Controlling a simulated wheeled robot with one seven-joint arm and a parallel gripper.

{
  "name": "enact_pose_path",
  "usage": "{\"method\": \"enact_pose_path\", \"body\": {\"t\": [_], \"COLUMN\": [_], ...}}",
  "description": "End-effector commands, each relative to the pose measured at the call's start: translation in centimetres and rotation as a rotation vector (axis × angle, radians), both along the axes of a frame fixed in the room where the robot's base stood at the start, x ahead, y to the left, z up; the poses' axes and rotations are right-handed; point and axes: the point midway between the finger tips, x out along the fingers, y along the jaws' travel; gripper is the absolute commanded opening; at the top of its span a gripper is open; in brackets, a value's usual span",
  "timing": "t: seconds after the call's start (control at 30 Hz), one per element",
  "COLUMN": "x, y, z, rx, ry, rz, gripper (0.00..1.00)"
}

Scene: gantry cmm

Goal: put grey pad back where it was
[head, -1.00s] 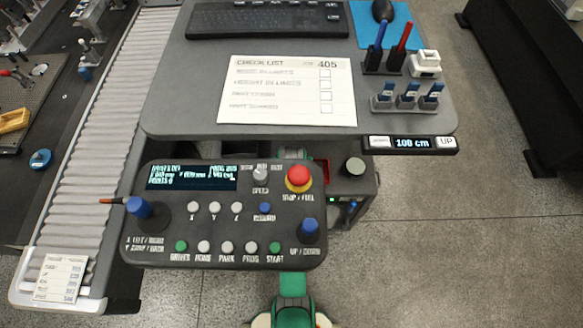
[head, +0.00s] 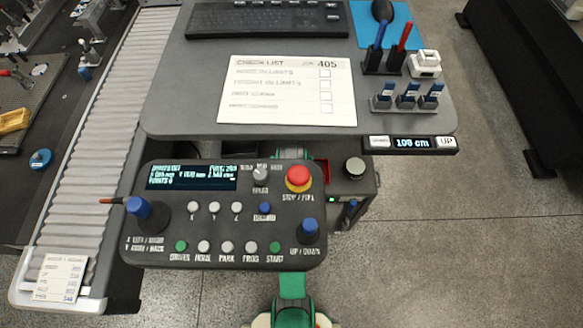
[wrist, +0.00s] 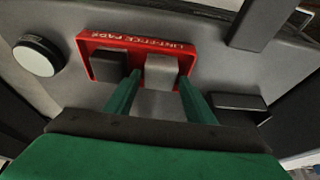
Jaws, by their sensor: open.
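The grey pad (wrist: 161,69) shows in the wrist view at the right side of a red holder (wrist: 106,42) with white lettering. It appears to sit in the holder, beside a black pad (wrist: 108,66). My gripper (wrist: 159,82) is open, its two green fingers reaching toward the holder, one on each side of the grey pad. The left finger lies between the grey pad and the black pad. I cannot tell whether the fingers touch the grey pad. In the head view my gripper and both pads are hidden below the control panel; a bit of red shows beyond it.
In the wrist view a round white-topped knob (wrist: 36,58) stands left of the holder, and a dark box-like part (wrist: 240,103) lies to the right. In the head view the control panel (head: 225,215) and desk (head: 190,100) overhang this area. Open floor lies to the right.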

Motion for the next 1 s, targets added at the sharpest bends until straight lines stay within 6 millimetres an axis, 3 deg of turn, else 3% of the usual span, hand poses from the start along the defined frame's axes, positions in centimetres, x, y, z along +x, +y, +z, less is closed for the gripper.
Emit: {"method": "enact_pose_path", "body": {"t": [0.2, 0.37, 0.57, 0.8, 1.0], "x": [-1.2, -1.8, -3.9, -8.9, -13.8], "y": [0.0, 0.0, 0.5, 1.4, 1.6], "z": [3.1, 4.0, 1.8, -1.6, -2.4], "rx": [0.000, 0.000, 0.011, 0.031, 0.037], "ry": [-0.002, -0.002, -0.057, -0.210, -0.345], "rz": [0.001, 0.001, -0.001, -0.007, -0.016], "gripper": [0.49, 0.49, 0.49, 0.49, 0.49]}}
